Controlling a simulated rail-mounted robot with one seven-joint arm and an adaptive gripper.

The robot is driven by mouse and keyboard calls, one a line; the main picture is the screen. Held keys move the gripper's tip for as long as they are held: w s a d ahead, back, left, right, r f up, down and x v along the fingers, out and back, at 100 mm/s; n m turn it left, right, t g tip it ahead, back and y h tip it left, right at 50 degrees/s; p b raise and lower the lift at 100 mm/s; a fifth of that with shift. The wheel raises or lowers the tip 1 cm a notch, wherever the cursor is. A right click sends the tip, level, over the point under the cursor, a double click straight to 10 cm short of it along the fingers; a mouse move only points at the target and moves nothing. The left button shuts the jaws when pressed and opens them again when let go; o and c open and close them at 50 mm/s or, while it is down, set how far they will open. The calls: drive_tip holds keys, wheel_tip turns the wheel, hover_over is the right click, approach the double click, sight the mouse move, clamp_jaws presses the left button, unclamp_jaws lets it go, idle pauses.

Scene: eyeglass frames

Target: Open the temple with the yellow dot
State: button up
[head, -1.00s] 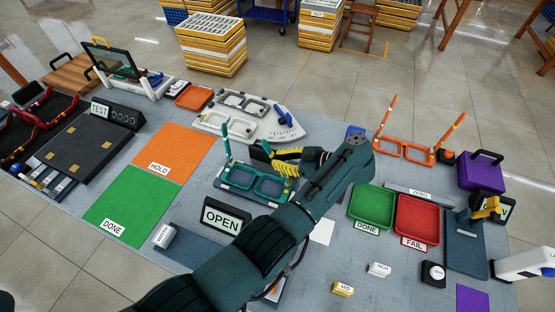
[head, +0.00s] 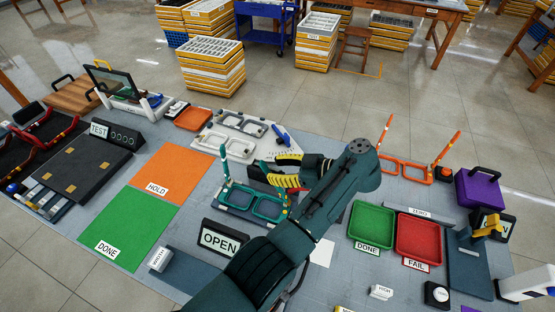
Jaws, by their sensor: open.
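The teal eyeglass frame (head: 266,209) sits on a dark blue stand, behind the OPEN sign (head: 219,239). Its left temple (head: 224,166) stands upright, with pale bands. The right temple is largely hidden by my gripper and arm, and I cannot make out a yellow dot on it. My gripper (head: 271,170), with yellow-and-black fingers, is open. It is above and behind the right half of the teal frame, fingers pointing left. I cannot tell whether a finger touches the frame.
A white board (head: 206,143) with pale frames lies behind. An orange frame (head: 404,168) with both temples up stands to the right. The green tray (head: 372,225) and red tray (head: 418,240) are right of my arm. Orange and green mats lie left.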

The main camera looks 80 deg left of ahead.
wheel_tip(320, 180, up, 5)
drive_tip(key=shift+f, duration=0.15)
